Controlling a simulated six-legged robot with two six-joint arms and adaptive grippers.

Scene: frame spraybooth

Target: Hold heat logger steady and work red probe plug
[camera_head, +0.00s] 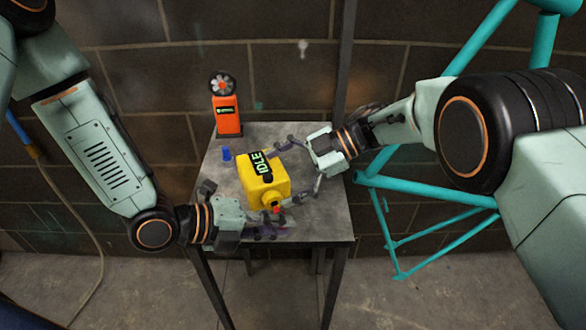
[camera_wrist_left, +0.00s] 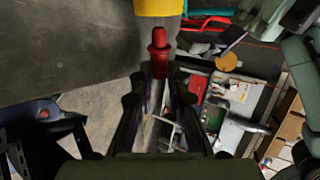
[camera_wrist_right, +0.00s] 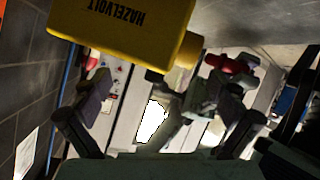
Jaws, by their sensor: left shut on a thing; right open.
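The yellow heat logger (camera_head: 262,190) stands on the small grey table, its screen reading IDLE. It fills the upper left of the right wrist view (camera_wrist_right: 115,35) and its edge tops the left wrist view (camera_wrist_left: 158,7). The red probe plug (camera_head: 277,209) is at its front side; it also shows in the left wrist view (camera_wrist_left: 159,52) and right wrist view (camera_wrist_right: 230,63). My left gripper (camera_head: 274,226) is shut on the plug. How far the plug sits in its socket cannot be told. My right gripper (camera_head: 302,168) is open beside the logger's right side.
An orange device with a round fan top (camera_head: 227,112) stands at the table's back left. A small blue piece (camera_head: 226,154) lies near the logger. The grey table (camera_head: 335,222) is bare at its front right. A teal tube frame (camera_head: 430,195) stands to the right.

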